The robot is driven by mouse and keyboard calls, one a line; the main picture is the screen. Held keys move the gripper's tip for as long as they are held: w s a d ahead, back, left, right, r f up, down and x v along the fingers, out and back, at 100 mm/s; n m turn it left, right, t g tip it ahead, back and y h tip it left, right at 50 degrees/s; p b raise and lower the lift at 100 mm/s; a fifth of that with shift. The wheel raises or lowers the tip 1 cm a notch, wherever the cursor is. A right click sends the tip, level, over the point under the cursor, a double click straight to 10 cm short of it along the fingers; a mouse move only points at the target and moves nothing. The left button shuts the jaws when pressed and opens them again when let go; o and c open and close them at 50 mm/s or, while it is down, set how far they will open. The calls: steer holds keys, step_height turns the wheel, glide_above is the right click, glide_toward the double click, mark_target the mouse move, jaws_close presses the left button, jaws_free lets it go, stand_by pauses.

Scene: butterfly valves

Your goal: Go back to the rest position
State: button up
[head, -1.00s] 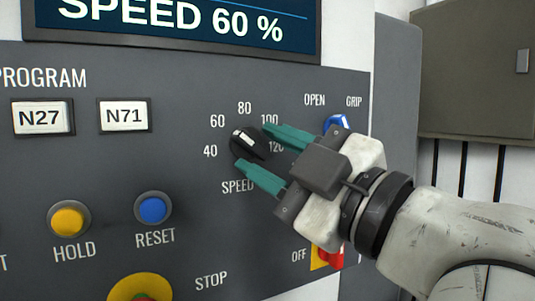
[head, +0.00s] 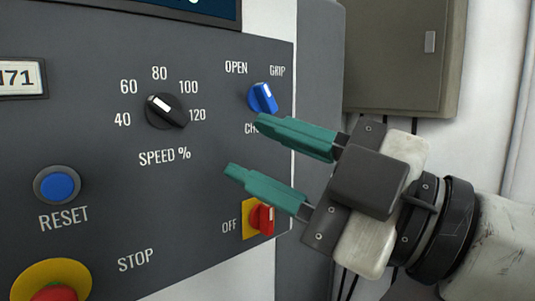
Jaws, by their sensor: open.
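My gripper (head: 242,144) has two green fingers, spread apart with nothing between them. It is in front of the right part of the grey control panel (head: 110,130), apart from the black speed knob (head: 166,111). The knob's white mark points up and left, near the 60 label. The fingers lie right of and below the knob. My gripper's upper finger covers part of the lettering under the blue grip switch (head: 262,98).
A red OFF switch (head: 263,218) on a yellow plate is just below my fingers. A blue RESET button (head: 58,186) and a red STOP button (head: 50,293) are at the left. A grey-brown cabinet (head: 395,60) hangs on the wall behind.

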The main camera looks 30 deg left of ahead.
steer(key=w+d+f+m+t+h+p, duration=0.2)
steer(key=w+d+f+m+t+h, duration=0.15)
steer(key=w+d+f+m, duration=0.35)
steer(key=w+d+f+m+t+h+p, duration=0.1)
steer(key=w+d+f+m+t+h, duration=0.2)
steer(key=f, duration=0.7)
steer(key=d+f+m+h+p, duration=0.2)
steer(key=d+f+m+h, duration=0.45)
steer(key=f, duration=0.75)
steer(key=s+d+f+m+g+h+p, duration=0.3)
steer(key=s+d+f+m+h, duration=0.3)
steer(key=s+d+f, duration=0.8)
steer(key=s+d+f+m+g+h, duration=0.1)
steer(key=s+d+f+m+g, duration=0.1)
steer(key=s, duration=0.4)
steer(key=s+d+f+m+g+h+p, duration=0.1)
steer(key=s+d+f+m+g, duration=0.1)
steer(key=s+d+f, duration=0.3)
steer(key=s+d+m, duration=0.1)
steer(key=s+d, duration=0.1)
steer(key=shift+s+d+f, duration=0.15)
steer(key=shift+d+f, duration=0.05)
steer(key=shift+d, duration=0.1)
